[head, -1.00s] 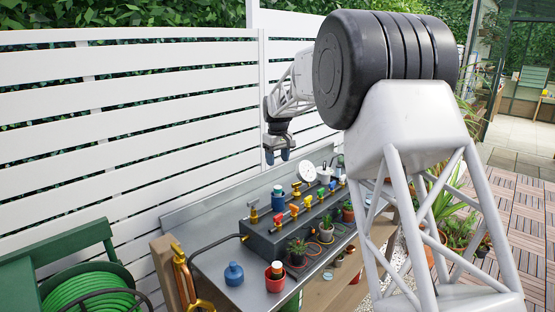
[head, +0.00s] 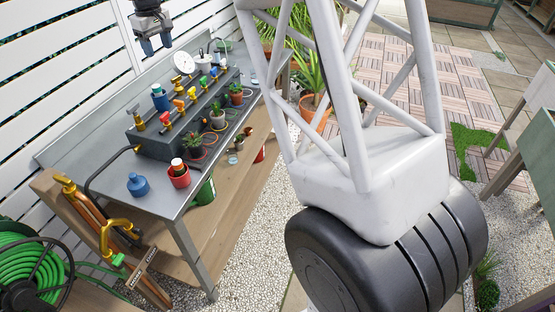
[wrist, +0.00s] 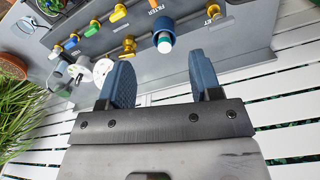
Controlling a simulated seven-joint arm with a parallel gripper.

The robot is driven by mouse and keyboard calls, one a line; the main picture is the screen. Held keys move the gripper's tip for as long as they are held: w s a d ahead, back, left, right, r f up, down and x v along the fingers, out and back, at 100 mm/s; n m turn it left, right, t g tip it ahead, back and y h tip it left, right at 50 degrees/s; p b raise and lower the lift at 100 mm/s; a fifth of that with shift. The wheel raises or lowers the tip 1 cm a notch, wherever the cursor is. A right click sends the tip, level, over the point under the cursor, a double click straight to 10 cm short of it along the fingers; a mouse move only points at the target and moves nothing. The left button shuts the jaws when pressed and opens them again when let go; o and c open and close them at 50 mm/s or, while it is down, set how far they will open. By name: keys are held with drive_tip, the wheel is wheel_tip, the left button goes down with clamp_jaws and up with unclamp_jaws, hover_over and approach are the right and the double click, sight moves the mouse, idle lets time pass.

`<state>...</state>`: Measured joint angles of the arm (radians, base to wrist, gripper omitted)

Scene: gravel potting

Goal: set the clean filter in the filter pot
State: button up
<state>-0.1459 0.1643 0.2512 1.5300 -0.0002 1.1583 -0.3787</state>
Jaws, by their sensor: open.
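My gripper (head: 157,46) is open and empty above the back of the metal bench. In the wrist view its two blue fingers (wrist: 160,78) stand apart with nothing between them. A red pot (head: 179,180) at the bench's front holds an upright piece with a red-orange top and pale band (head: 177,164). I cannot tell which piece is the clean filter.
A dark block (head: 165,146) with coloured-handled valves runs along the bench (head: 90,165), with a white gauge (head: 183,62) behind. A blue knobbed piece (head: 137,185) stands near the front left. Small potted plants line the right side. A slatted white fence (head: 75,50) borders the back.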

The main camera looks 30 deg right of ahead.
drive_tip(key=s+d+r+m, duration=0.1)
drive_tip(key=s+d, duration=0.2)
drive_tip(key=s, duration=0.6)
drive_tip(key=s+d+r+m+t, duration=0.1)
drive_tip(key=s+d+r, duration=0.15)
drive_tip(key=s, duration=0.65)
drive_tip(key=s+d+r+m, duration=0.1)
drive_tip(key=s+d, duration=0.2)
drive_tip(key=s, duration=0.6)
drive_tip(key=s+d+f+m, duration=0.1)
drive_tip(key=s+f, duration=0.2)
drive_tip(key=s, duration=0.6)
drive_tip(key=s+d+f+m, duration=0.1)
drive_tip(key=s+f, duration=0.2)
drive_tip(key=s, duration=0.6)
drive_tip(key=s+d+f+m+t, duration=0.1)
drive_tip(key=s+d+f, duration=0.1)
drive_tip(key=s, duration=0.6)
drive_tip(key=shift+s+f, duration=0.4)
drive_tip(key=shift+f, duration=0.25)
